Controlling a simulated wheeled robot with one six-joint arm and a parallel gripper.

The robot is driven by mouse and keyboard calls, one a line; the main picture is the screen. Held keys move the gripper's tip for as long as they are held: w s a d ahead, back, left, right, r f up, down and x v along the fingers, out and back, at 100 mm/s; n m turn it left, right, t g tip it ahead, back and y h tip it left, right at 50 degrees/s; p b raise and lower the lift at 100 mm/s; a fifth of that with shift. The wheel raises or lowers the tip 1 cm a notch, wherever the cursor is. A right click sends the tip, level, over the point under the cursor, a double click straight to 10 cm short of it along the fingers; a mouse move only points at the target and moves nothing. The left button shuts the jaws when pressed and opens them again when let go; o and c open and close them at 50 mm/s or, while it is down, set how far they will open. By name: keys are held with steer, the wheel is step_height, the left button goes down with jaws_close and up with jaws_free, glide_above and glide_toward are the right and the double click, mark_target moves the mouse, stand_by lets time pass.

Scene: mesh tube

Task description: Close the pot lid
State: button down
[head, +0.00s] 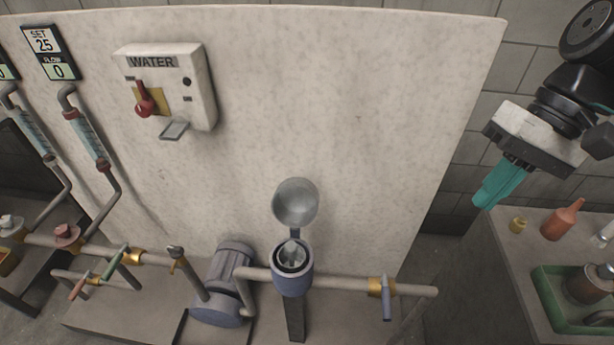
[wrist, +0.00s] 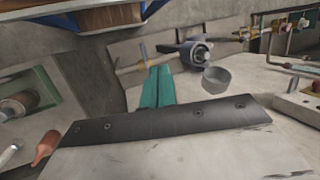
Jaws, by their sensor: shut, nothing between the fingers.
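The pot (head: 292,275) is a small blue-grey cup on the horizontal pipe, in the lower middle of the head view. Its round grey lid (head: 295,203) stands open, tilted up and back on a hinge at the rim, and the inside of the pot shows. The pot (wrist: 197,52) and the lid (wrist: 217,79) also show in the wrist view, beyond my fingers. My gripper (head: 485,203) has teal fingers, shut and empty, in the air at the right of the head view, well apart from the pot. Its fingers (wrist: 157,78) show together in the wrist view.
A blue pump (head: 222,290) is left of the pot. A valve with a blue handle (head: 386,300) is on the pipe to its right. The WATER box (head: 165,88) hangs on the pale panel. A side table at right holds an orange bottle (head: 562,220) and a green tray (head: 545,290). Air before the panel is clear.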

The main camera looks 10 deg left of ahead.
mark_target(299, 194)
steer(key=w+a+f+g+y, duration=0.2)
steer(key=w+a+f+y, duration=0.2)
steer(key=w+a, duration=0.3)
steer(key=w+a+f+g+y, duration=0.3)
steer(key=w+a+f, duration=0.15)
steer(key=w, duration=0.35)
steer(key=w+a+f+m+t+y, duration=0.1)
steer(key=w+a+f+y, duration=0.35)
steer(key=f, duration=0.45)
steer(key=w+a+f+m+t+y, duration=0.1)
steer(key=w+a+f+y, duration=0.25)
steer(key=w+f, duration=0.35)
steer(key=s+f+x, duration=0.1)
steer(key=x, duration=0.8)
steer(key=shift+a+f+h, duration=0.3)
steer(key=shift+a+h, duration=0.1)
